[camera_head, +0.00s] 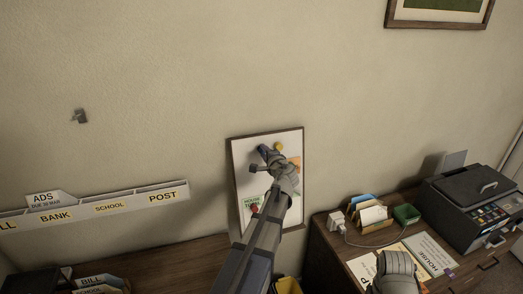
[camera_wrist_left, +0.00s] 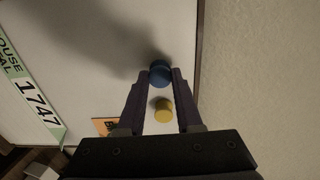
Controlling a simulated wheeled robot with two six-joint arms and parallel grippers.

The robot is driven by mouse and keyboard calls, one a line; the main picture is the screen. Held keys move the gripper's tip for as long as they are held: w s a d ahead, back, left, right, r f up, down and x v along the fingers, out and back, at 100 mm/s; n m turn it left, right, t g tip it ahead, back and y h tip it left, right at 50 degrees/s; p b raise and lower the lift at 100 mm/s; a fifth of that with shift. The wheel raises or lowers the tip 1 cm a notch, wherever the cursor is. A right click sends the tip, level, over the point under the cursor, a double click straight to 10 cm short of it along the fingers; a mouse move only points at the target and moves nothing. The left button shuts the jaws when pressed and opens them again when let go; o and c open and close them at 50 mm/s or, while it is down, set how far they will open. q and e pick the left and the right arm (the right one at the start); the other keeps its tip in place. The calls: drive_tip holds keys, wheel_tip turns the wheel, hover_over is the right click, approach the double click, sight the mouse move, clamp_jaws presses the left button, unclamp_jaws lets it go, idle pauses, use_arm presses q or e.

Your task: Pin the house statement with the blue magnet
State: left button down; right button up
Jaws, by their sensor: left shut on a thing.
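My left gripper (camera_head: 259,159) is at the upper part of a framed whiteboard (camera_head: 240,150) on the wall. In the left wrist view, its fingers (camera_wrist_left: 161,74) are shut on the round blue magnet (camera_wrist_left: 160,70), near the board's surface; I cannot tell whether the magnet touches it. A white sheet marked HOUSE (camera_head: 433,250) lies on the right desk. A green-edged paper marked HOUSE (camera_head: 250,201) is on the board, and 1747 shows on it in the wrist view (camera_wrist_left: 38,98). My right gripper (camera_head: 393,272) is low over the right desk; its fingers are not clear.
A yellow magnet (camera_head: 279,146), an orange note (camera_head: 295,162) and a red magnet (camera_head: 254,209) are on the board. A printer (camera_head: 475,205), letter holder (camera_head: 368,213) and green box (camera_head: 406,213) stand on the right desk. A labelled wall rack (camera_head: 125,204) is at left.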

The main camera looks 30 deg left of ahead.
use_arm(q)
drive_tip(key=shift+p+v, duration=0.5)
drive_tip(key=shift+v, duration=1.8)
use_arm(e)
drive_tip(key=shift+r, duration=0.5)
